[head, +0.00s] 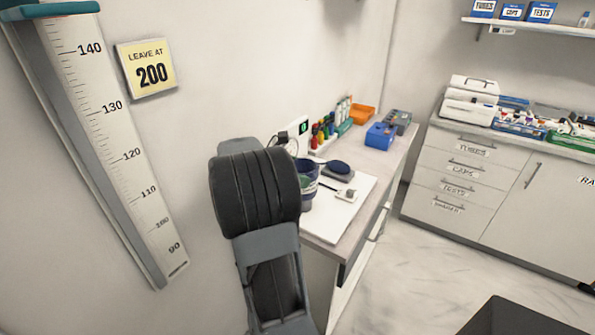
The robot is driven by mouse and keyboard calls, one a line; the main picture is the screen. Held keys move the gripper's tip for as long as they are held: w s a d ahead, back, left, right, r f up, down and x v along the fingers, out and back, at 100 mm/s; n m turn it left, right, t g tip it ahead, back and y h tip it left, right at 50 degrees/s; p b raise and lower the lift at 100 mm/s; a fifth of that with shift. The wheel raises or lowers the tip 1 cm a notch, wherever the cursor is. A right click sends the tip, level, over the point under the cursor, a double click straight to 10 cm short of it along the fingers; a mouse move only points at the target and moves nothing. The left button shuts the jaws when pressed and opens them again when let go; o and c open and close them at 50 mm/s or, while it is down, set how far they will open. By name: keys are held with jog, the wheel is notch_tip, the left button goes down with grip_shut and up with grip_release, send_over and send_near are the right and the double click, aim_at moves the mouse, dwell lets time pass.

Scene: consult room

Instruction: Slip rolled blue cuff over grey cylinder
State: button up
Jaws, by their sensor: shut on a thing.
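A dark blue rolled band (306,186) with a pale marking, which looks like the cuff, shows just right of my arm over the near part of the counter. My arm covers its left side. I cannot tell whether it stands on the counter or is held above it.
A white board (336,210) lies on the counter, with a dark blue oval item (334,167) behind the band. Colourful bottles (325,130), a blue box (380,136) and an orange tray (362,113) stand farther back. The wall is close on the left; open floor (410,270) lies right.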

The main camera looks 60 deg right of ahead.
jog(key=shift+f+b, duration=1.2)
jog(key=shift+f, duration=1.6)
jog(key=o, duration=0.7)
jog(key=v, duration=0.7)
jog(key=shift+w, duration=0.2)
jog(key=shift+a+r, duration=0.1)
jog(key=shift+r, duration=0.05)
